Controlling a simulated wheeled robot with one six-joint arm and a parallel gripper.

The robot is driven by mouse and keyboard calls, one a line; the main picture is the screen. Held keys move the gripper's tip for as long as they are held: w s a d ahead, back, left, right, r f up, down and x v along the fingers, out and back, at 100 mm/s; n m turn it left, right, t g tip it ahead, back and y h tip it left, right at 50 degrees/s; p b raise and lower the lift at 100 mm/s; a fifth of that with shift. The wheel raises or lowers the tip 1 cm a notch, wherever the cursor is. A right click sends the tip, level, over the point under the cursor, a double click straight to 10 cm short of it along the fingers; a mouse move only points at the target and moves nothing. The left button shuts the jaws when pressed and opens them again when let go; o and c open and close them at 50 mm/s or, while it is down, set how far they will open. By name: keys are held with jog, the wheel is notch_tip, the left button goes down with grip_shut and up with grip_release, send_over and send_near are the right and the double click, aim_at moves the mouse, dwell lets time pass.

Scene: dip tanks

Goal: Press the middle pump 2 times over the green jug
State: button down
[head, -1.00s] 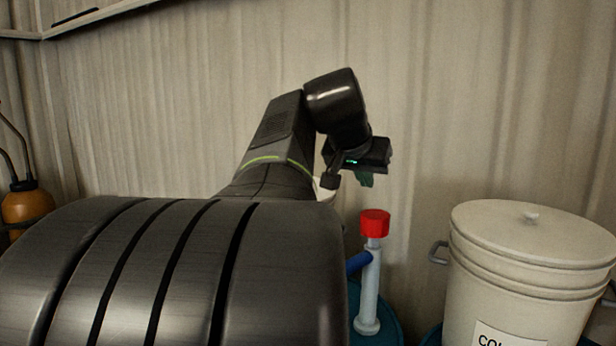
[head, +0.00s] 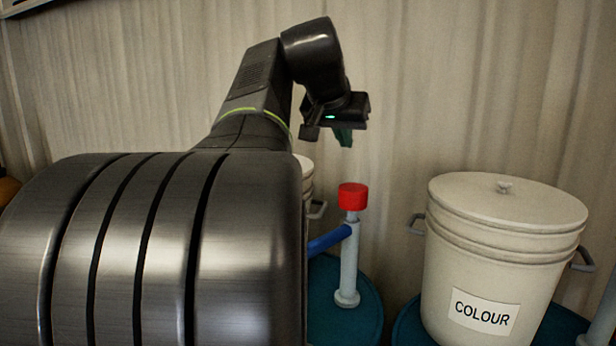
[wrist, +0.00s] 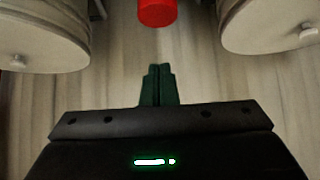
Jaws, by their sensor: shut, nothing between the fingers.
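A pump with a red cap (head: 353,196) stands upright on a teal drum lid (head: 367,313), with a grey stem (head: 349,265) and a blue spout (head: 330,240) pointing left. I cannot tell whether it is the middle pump. My gripper (head: 344,138) is shut and empty, held above the red cap and apart from it. In the wrist view the shut green fingers (wrist: 158,85) point toward the red cap (wrist: 157,12) at the top edge. The green jug is not visible; my arm hides the area left of the pump.
A cream lidded bucket (head: 450,255) labelled COLOUR stands on another teal drum to the right. Another cream bucket (head: 305,180) shows partly behind my arm. In the wrist view, lidded buckets (wrist: 42,35) (wrist: 272,22) flank the pump. A corrugated wall (head: 420,80) stands behind.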

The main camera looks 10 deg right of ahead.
send_over(349, 191)
notch_tip(349, 191, down, 5)
jog(key=shift+d+f+p, duration=0.1)
jog(key=shift+f+p, duration=0.05)
jog(key=shift+p, duration=0.3)
jog(key=f, duration=0.3)
jog(key=shift+w+d+f, duration=0.2)
jog(key=shift+w, duration=0.05)
jog(key=shift+f, duration=0.65)
jog(key=shift+f+b, duration=1.3)
jog(key=shift+f, duration=0.65)
